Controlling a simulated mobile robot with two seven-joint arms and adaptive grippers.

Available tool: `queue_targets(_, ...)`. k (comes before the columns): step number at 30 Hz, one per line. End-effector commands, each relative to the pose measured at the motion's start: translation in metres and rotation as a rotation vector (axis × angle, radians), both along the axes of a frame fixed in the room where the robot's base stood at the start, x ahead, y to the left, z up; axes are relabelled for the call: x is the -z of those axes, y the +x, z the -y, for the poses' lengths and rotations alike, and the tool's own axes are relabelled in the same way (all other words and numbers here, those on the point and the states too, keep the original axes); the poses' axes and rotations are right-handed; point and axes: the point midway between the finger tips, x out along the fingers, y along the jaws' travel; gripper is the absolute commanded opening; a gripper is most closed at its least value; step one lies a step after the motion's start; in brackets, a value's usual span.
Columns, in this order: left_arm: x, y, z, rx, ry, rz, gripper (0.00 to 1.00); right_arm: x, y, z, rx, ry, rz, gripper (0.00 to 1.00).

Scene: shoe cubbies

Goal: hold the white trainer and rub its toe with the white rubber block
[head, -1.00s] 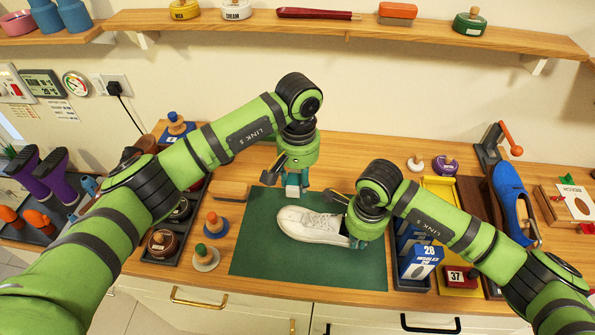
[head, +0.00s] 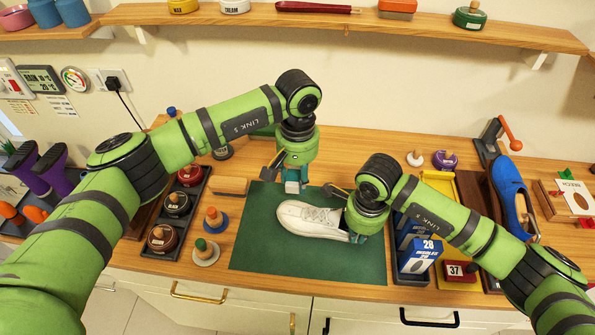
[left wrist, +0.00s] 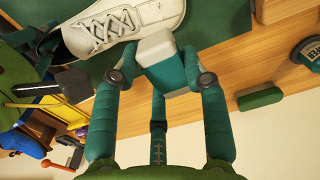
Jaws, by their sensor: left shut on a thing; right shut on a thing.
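The white trainer (head: 305,216) is low over the green mat (head: 340,268), toe to the left; I cannot tell whether it touches the mat. My right gripper (head: 356,236) is shut on its heel end at the right. My left gripper (head: 293,186) is shut on the white rubber block (head: 291,187), behind the trainer's toe end. In the left wrist view the white block (left wrist: 156,46) is between the fingers, beside the trainer (left wrist: 128,22). Contact between block and trainer cannot be told.
A wooden-backed brush (head: 231,186) lies left of the mat. Two knobbed pieces (head: 205,252) stand nearby, beside a dark tray of round tins (head: 162,238). Blue-and-white boxes (head: 420,257) stand close right of the mat. The mat's front is clear.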

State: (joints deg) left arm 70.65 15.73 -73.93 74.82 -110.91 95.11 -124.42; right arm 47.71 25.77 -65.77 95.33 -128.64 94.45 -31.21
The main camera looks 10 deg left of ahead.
Motion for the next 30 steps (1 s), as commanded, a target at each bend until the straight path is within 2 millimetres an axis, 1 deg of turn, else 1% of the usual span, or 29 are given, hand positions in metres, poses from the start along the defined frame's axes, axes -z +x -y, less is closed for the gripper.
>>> queue_targets(3,0.011,-0.001,0.0,0.0,0.001,-0.003,0.18,0.0,0.0,0.0,0.0,0.001,0.001,0.0)
queue_targets(19,0.059,-0.001,0.0,0.0,0.001,-0.002,0.18,0.0,0.0,0.0,0.0,0.001,0.001,0.0)
queue_targets(21,0.07,-0.001,0.0,0.0,0.001,-0.003,0.18,0.0,0.0,0.0,0.0,0.001,0.001,0.0)
queue_targets(30,0.07,-0.03,-0.005,0.002,0.0,-0.002,0.18,0.0,0.0,0.0,0.0,0.001,0.001,0.0)
